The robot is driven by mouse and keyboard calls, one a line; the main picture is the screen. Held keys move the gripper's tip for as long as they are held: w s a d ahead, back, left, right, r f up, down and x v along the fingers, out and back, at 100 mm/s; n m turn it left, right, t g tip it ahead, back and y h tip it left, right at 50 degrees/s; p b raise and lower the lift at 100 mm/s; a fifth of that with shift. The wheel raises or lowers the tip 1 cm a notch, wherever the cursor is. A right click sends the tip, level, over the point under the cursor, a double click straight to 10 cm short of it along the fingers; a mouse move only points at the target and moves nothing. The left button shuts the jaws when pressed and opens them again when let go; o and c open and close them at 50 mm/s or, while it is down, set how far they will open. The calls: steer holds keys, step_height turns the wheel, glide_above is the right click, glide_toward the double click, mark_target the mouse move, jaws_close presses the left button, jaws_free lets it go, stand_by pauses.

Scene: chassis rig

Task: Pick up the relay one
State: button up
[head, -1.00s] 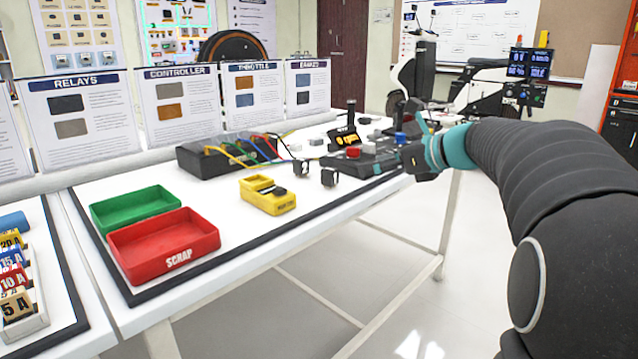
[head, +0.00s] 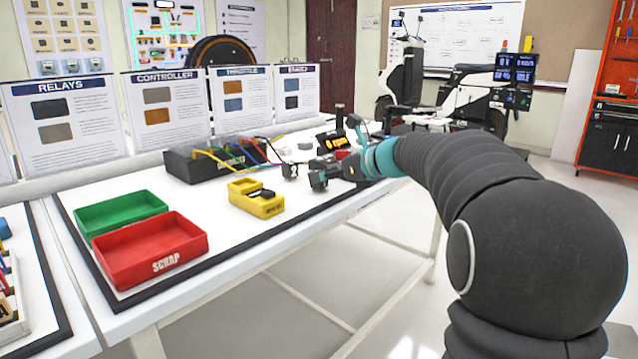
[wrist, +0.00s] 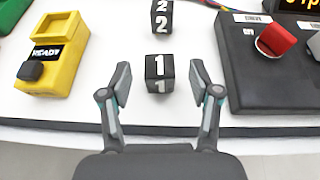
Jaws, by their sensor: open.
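Relay one, a small black block with a white 1 on its top and front, stands upright on the white bench in the wrist view (wrist: 158,70). My gripper (wrist: 160,77) is open, with one finger to the left of relay one and one to the right. Gaps show on both sides, and I see no contact. In the head view my gripper (head: 335,173) is low over the bench's front part and hard to tell apart from relay one.
A black block marked 2 (wrist: 162,16) stands behind relay one. A yellow holder marked READY (wrist: 54,55) is to the left, and a dark box with a red knob (wrist: 262,70) is close on the right. Red (head: 150,248) and green (head: 120,214) trays lie farther left.

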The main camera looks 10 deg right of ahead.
steer(key=x, duration=0.2)
steer(key=shift+w+a+f, duration=0.1)
steer(key=shift+w+a, duration=0.05)
steer(key=shift+w, duration=0.05)
steer(key=shift+c, duration=0.2)
jaws_close()
